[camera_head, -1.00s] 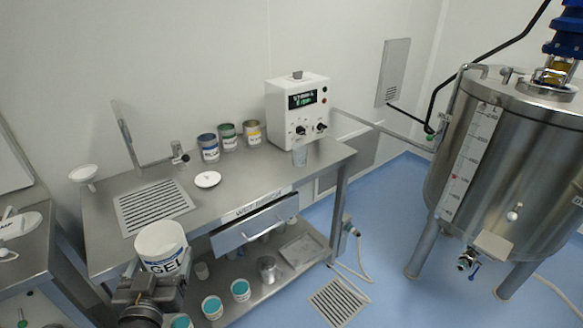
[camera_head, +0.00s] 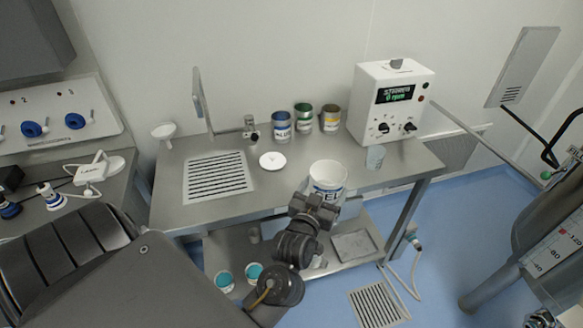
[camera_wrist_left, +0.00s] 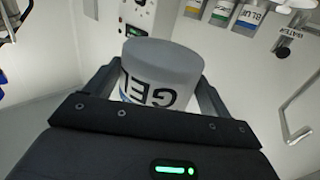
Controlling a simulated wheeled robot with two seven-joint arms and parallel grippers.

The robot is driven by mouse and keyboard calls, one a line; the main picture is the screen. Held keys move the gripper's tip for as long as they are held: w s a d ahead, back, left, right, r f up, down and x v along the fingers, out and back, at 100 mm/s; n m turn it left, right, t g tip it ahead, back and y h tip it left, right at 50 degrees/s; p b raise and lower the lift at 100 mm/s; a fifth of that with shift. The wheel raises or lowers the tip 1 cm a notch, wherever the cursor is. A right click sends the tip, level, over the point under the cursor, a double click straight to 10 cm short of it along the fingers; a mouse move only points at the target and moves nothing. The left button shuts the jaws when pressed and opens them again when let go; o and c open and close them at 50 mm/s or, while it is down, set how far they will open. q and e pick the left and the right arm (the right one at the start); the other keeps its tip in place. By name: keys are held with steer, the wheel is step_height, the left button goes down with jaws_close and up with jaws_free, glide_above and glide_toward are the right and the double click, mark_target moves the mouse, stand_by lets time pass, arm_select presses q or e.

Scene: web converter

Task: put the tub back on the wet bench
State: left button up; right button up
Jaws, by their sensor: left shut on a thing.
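The tub (camera_head: 328,178) is white, open-topped and lettered GEL. My left gripper (camera_head: 320,200) is shut on it and holds it upright at the front edge of the steel wet bench (camera_head: 412,163). I cannot tell whether the tub's base touches the bench top; the gripper hides its lower part. In the left wrist view the tub (camera_wrist_left: 160,75) sits between the two fingers (camera_wrist_left: 152,95), lettering towards the camera. My right gripper is not in view.
A white control box (camera_head: 388,105) stands at the bench's back right, with a clear beaker (camera_head: 375,157) before it. Three paint tins (camera_head: 304,118) line the back. A white lid (camera_head: 272,161) lies left of the tub, beside a grate (camera_head: 217,175). Bare bench lies between lid and tub.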

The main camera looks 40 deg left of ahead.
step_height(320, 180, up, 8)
steer(key=p, duration=0.6)
arm_select(q)
steer(key=w+a+f+n+y+b, duration=0.1)
steer(key=w+a+f+b, duration=0.1)
steer(key=a, duration=0.4)
steer(key=w+a+f+n+g+y+b, duration=0.1)
steer(key=w+a+f+y+b, duration=0.1)
steer(key=b, duration=0.5)
steer(key=w+a+f+n+g+y+b, duration=0.1)
steer(key=w+a+f+n+y+b, duration=0.1)
steer(key=a+f+b, duration=0.3)
steer(key=shift+w+a+f, duration=0.1)
steer(key=shift+w+a, duration=0.2)
steer(key=shift+a, duration=0.5)
steer(key=shift+w+a+r, duration=0.1)
steer(key=shift+w+a, duration=0.15)
steer(key=shift+a, duration=0.5)
steer(key=shift+w+a+f, duration=0.1)
steer(key=shift+w+a, duration=0.2)
steer(key=shift+a, duration=0.5)
steer(key=shift+w+a+f, duration=0.1)
steer(key=shift+a, duration=0.15)
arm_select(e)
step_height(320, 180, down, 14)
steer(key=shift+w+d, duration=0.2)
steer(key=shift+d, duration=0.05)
